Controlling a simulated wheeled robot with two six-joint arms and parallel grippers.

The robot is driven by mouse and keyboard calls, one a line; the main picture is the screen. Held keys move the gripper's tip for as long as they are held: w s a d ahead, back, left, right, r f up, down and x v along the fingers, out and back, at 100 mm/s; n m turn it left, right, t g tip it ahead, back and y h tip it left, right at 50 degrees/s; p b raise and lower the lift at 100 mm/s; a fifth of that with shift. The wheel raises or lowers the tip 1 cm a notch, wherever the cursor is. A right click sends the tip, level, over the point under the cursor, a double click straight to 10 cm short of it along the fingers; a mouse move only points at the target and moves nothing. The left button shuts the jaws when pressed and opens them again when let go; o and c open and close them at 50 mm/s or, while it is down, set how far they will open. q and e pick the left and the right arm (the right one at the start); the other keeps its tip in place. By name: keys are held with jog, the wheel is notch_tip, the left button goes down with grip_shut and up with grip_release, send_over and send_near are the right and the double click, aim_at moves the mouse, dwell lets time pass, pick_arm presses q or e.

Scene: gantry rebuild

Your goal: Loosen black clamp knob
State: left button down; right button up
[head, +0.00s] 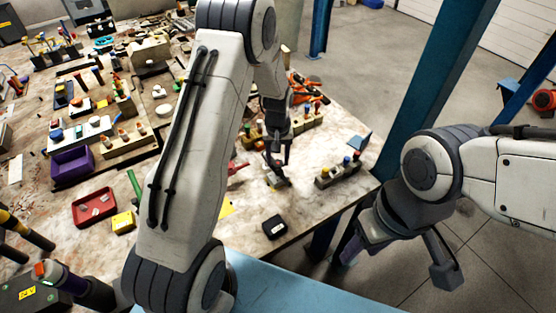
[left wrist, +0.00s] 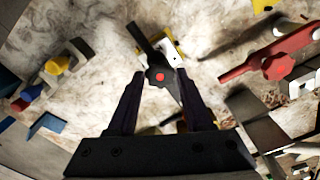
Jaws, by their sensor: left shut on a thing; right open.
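The black clamp knob (left wrist: 160,77) shows in the left wrist view as a long black bar with a red dot at its centre. It lies slantwise over a small white and yellow block (left wrist: 175,52). My left gripper (left wrist: 161,80) is shut on the knob, with a finger on each side of its middle. In the head view my left gripper (head: 275,163) reaches down to the table, and the knob there is small and partly hidden. My right gripper (head: 402,258) is open and empty, off the table's right side above the floor.
A red clamp with a red knob (left wrist: 279,66) lies close to the right of my left gripper in the wrist view. A grey block with coloured buttons (head: 338,172) and a black box (head: 274,227) stand nearby on the workbench (head: 312,207). A blue post (head: 430,90) rises near my right arm.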

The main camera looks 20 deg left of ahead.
pick_arm(q)
jog(key=n, duration=0.5)
jog(key=shift+f+n+b, duration=0.1)
jog(key=shift+n+b, duration=0.3)
jog(key=n, duration=0.6)
jog(key=shift+b, duration=0.4)
jog(key=n, duration=0.6)
jog(key=shift+s+n, duration=0.1)
jog(key=shift+n, duration=0.2)
jog(key=n+b, duration=0.1)
jog(key=n, duration=0.4)
jog(key=shift+s+f+n, duration=0.1)
jog(key=shift+n, duration=0.3)
jog(key=shift+c, duration=2.4)
grip_release()
